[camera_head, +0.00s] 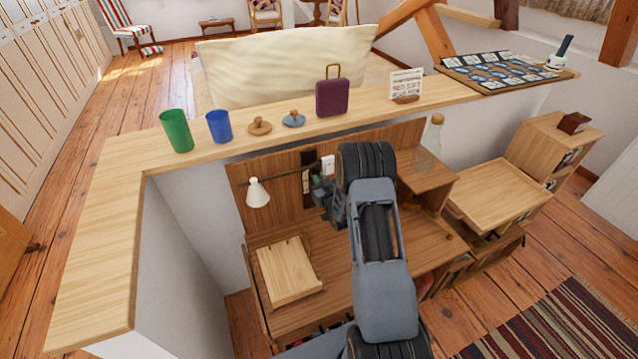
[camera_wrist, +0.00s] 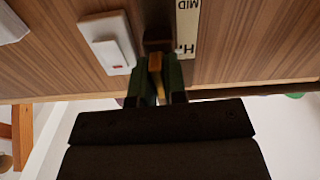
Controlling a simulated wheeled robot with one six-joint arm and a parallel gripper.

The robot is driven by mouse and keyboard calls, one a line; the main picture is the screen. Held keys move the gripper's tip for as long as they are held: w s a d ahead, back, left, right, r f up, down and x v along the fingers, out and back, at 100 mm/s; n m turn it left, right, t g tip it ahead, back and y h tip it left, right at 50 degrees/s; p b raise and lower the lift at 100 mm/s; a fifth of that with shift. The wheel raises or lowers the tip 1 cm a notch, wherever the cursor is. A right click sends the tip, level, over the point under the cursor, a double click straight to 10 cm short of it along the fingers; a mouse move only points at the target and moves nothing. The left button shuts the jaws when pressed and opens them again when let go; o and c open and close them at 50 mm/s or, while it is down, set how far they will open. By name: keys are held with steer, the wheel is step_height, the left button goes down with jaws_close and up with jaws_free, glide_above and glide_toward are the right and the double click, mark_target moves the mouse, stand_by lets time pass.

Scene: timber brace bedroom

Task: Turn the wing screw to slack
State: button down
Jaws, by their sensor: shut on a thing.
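The wing screw (camera_wrist: 155,70) shows in the wrist view as a small brass-coloured piece between my fingertips, in front of a dark block on the wood panel. My gripper (camera_wrist: 158,82) is shut on it; its dark green fingers lie on either side. Beside the block is a pale label strip (camera_wrist: 187,28) reading "MID" and, partly hidden, "H". No slack mark is readable. In the head view my gripper (camera_head: 322,190) is at the desk's back panel, and my wrist and fingers hide the screw there.
A white switch (camera_wrist: 107,43) sits close beside my fingers. A lamp (camera_head: 257,192) hangs from a rod left of my gripper. A wooden board (camera_head: 288,272) lies on the desk below. Cups (camera_head: 176,131), a purple case (camera_head: 332,97) and small items stand on the ledge above.

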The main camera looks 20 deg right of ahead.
steer(key=n+b, duration=0.2)
steer(key=b, duration=0.2)
steer(key=f+n+b, duration=0.1)
steer(key=n+b, duration=0.2)
steer(key=b, duration=0.2)
steer(key=shift+a, duration=0.1)
steer(key=n+b, duration=0.6)
steer(key=b, duration=0.6)
steer(key=shift+a, duration=0.1)
steer(key=n+b, duration=0.6)
steer(key=b, duration=0.4)
steer(key=shift+b, duration=0.35)
steer(key=n+b, duration=0.1)
steer(key=b, duration=0.1)
steer(key=n+b, duration=0.2)
steer(key=shift+r, duration=0.25)
steer(key=shift+r+n, duration=0.15)
steer(key=shift+n, duration=0.25)
steer(key=c, duration=1.2)
jaws_free()
steer(key=s+p, duration=0.1)
steer(key=s, duration=1.2)
steer(key=shift+s+p, duration=0.3)
steer(key=shift+s, duration=0.1)
